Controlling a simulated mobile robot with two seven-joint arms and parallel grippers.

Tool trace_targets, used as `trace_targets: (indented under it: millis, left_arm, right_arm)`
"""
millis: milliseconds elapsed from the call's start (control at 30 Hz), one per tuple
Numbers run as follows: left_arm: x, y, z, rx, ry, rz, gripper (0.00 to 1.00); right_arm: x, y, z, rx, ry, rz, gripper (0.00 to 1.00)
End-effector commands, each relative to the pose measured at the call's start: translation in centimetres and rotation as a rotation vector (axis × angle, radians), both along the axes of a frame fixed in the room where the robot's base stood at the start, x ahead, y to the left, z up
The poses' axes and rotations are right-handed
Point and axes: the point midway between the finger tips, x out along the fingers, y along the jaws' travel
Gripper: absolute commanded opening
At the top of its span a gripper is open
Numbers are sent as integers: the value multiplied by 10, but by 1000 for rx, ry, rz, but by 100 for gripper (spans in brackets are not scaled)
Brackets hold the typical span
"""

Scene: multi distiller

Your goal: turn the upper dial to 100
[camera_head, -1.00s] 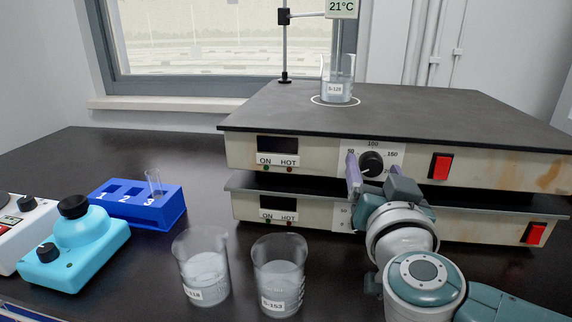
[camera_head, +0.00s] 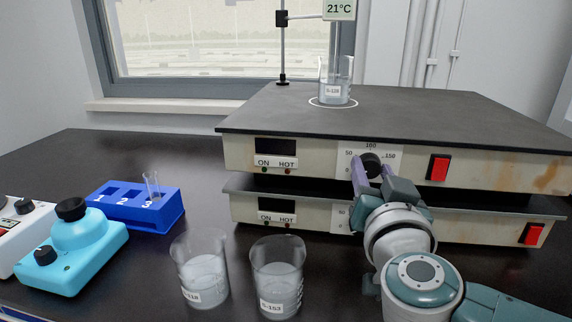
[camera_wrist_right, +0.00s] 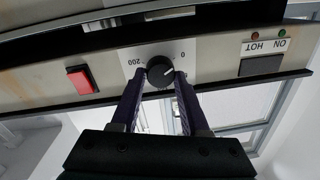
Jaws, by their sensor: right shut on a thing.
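The upper hot plate (camera_head: 330,155) has a black upper dial (camera_head: 371,163) on its front, with a printed scale showing 50, 100 and 150 around it. In the wrist view the fingers (camera_wrist_right: 159,84) sit at either side of the dial. My left gripper is not in view.
The lower hot plate (camera_head: 310,215) sits directly beneath. Two beakers (camera_head: 202,280) (camera_head: 277,285) stand left of my arm. A blue rack (camera_head: 135,208) and a light-blue device (camera_head: 75,250) are farther left.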

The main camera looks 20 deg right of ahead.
Motion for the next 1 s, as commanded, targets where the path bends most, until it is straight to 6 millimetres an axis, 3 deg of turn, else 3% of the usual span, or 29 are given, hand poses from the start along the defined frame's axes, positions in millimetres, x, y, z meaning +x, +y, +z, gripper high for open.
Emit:
trace_targets:
  millis: [467, 1000]
  left_arm:
    - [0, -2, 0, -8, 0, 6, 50]
    - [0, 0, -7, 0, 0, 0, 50]
  right_arm:
    - [0, 0, 0, 102, -61, 0, 0]
    - [-1, 0, -4, 515, -313, 0, 0]
